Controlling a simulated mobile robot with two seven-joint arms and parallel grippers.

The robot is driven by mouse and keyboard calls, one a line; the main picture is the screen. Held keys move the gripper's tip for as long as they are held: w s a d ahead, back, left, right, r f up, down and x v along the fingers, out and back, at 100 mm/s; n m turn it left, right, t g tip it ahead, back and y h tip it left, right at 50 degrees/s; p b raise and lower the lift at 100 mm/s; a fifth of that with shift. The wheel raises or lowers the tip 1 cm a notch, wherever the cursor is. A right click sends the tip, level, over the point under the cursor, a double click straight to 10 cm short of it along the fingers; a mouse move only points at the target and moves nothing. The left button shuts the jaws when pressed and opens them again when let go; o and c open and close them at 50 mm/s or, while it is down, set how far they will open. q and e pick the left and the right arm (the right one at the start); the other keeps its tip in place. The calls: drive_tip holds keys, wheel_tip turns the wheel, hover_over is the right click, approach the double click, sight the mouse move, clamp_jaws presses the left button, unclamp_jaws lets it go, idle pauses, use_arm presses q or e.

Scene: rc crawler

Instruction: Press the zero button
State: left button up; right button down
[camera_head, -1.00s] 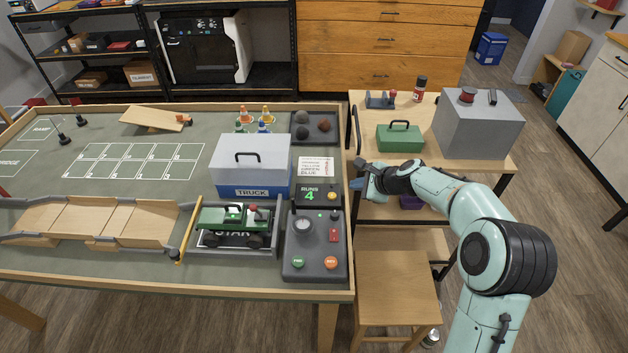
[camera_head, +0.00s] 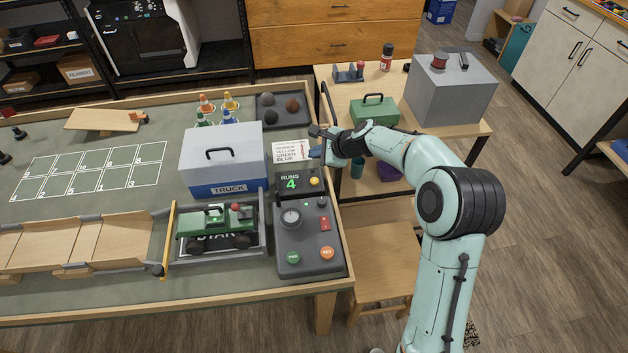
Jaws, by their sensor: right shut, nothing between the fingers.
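The counter box (camera_head: 289,184) on the table reads "RUNS 4" in green. A yellow button (camera_head: 314,181) sits at its right end; no "zero" lettering is legible on it. My right gripper (camera_head: 315,153) is shut and empty. It shows just behind the yellow button in the picture, by the table's right edge and the white card (camera_head: 290,151), apart from the button. Its fingertips are small and partly hidden by the hand. My left gripper is not in view.
A side table (camera_head: 335,87) holds a green case and grey box.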

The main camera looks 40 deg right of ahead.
drive_tip(key=b, duration=0.7)
hover_over(317, 182)
wheel_tip(317, 182, down, 8)
drive_tip(key=shift+a+r, duration=0.1)
drive_tip(key=shift+r, duration=0.15)
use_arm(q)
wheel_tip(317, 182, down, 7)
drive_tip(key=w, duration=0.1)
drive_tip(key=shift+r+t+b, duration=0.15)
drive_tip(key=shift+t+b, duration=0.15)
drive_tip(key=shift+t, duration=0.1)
use_arm(e)
drive_tip(key=shift+f, duration=0.55)
drive_tip(key=shift+f, duration=0.1)
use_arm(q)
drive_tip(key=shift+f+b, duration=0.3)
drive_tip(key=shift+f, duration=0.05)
use_arm(e)
drive_tip(key=shift+f, duration=0.3)
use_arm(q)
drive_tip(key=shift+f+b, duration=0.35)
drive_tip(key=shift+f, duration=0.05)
use_arm(e)
drive_tip(key=shift+f, duration=0.4)
use_arm(q)
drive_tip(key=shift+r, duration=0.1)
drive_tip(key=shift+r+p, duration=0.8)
drive_tip(key=shift+p, duration=0.05)
use_arm(e)
drive_tip(key=shift+r, duration=0.8)
